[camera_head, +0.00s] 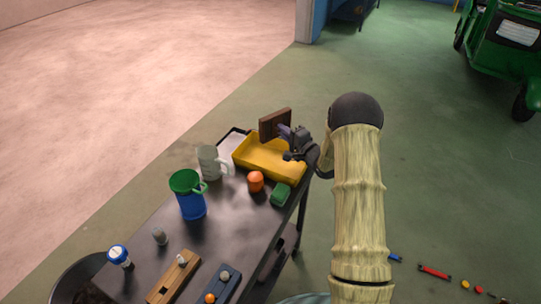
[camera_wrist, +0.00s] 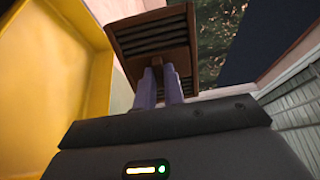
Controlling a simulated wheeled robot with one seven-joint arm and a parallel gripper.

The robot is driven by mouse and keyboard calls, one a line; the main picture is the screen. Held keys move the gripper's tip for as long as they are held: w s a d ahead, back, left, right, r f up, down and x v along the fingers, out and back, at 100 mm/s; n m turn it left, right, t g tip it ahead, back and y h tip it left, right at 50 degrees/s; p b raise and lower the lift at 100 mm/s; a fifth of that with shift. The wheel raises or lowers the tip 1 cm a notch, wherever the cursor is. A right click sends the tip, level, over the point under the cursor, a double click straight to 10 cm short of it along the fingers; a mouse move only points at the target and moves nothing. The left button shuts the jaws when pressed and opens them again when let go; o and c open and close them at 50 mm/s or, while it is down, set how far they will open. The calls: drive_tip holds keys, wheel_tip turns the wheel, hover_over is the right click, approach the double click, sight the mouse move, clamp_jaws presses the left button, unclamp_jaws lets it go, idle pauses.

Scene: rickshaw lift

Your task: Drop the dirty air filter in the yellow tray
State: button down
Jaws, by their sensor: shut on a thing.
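My gripper (camera_head: 286,132) is over the right back part of the yellow tray (camera_head: 246,156), at the far end of the dark table. It is shut on a brown, box-shaped air filter (camera_head: 275,124), which stands upright above the back edge of the tray in the head view. In the wrist view my fingers (camera_wrist: 161,82) grip the near edge of the brown filter (camera_wrist: 152,42), whose face has dark slats. The yellow tray's wall (camera_wrist: 88,60) fills the left of the wrist view. I cannot tell whether the filter touches the tray.
A white tray (camera_head: 228,146) lies left of the yellow one. A green rickshaw (camera_head: 505,45) is at the far right.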

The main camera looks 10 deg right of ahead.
drive_tip(key=f+b, duration=0.1)
drive_tip(key=f, duration=0.1)
drive_tip(key=f+b, duration=0.3)
drive_tip(key=f, duration=0.1)
drive_tip(key=shift+s+d, duration=0.25)
drive_tip(key=shift+s, duration=0.1)
drive_tip(key=shift+r, duration=0.1)
drive_tip(key=c, duration=1.4)
unclamp_jaws()
drive_tip(key=b+v, duration=0.2)
drive_tip(key=v, duration=1.5)
drive_tip(key=shift+s, duration=0.25)
